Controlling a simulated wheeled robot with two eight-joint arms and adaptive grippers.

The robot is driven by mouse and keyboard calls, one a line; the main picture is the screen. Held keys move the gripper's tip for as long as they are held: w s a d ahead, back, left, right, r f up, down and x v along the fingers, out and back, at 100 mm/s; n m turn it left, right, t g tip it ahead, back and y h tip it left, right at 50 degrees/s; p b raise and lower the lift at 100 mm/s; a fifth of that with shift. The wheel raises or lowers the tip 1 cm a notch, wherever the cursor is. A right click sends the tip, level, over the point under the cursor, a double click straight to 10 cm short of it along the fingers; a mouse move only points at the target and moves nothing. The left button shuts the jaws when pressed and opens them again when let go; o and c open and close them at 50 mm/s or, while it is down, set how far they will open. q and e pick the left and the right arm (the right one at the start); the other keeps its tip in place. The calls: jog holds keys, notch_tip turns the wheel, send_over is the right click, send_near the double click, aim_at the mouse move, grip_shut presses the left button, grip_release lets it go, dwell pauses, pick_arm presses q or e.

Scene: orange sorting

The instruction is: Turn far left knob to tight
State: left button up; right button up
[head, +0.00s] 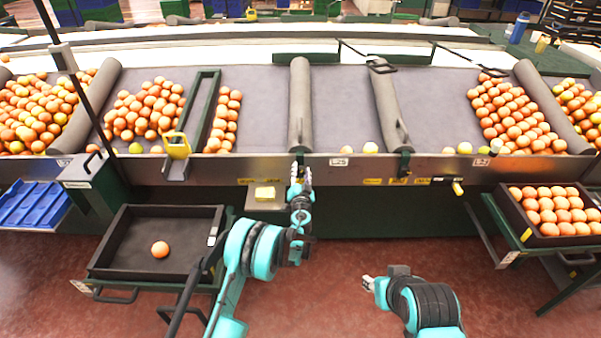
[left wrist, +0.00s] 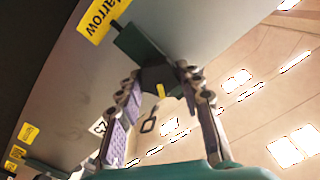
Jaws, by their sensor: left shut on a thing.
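My left gripper (head: 301,178) is raised to the front edge of the sorting table, just below the roller divider (head: 300,105). In the left wrist view its two fingers (left wrist: 161,80) are shut on a dark knob (left wrist: 156,73) with a small yellow pointer mark, one finger on each side. A similar dark knob (head: 404,163) sits under the divider to the right. My right gripper (head: 371,283) is low and away from the table; its jaws are unclear.
Oranges (head: 148,108) lie on the grey belt in several lanes. A black tray (head: 125,268) with one orange stands at the lower left, and a filled crate (head: 548,238) at the right. A yellow-tipped lever (head: 457,188) sticks out under the edge. Red floor lies between.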

pick_arm(q)
jog(key=m, duration=0.5)
jog(key=shift+d+m, duration=0.1)
jog(key=shift+m, duration=0.2)
jog(key=m, duration=0.5)
jog(key=shift+f+m, duration=0.2)
jog(key=shift+m, duration=0.2)
jog(key=o, duration=1.2)
jog(key=s, duration=1.2)
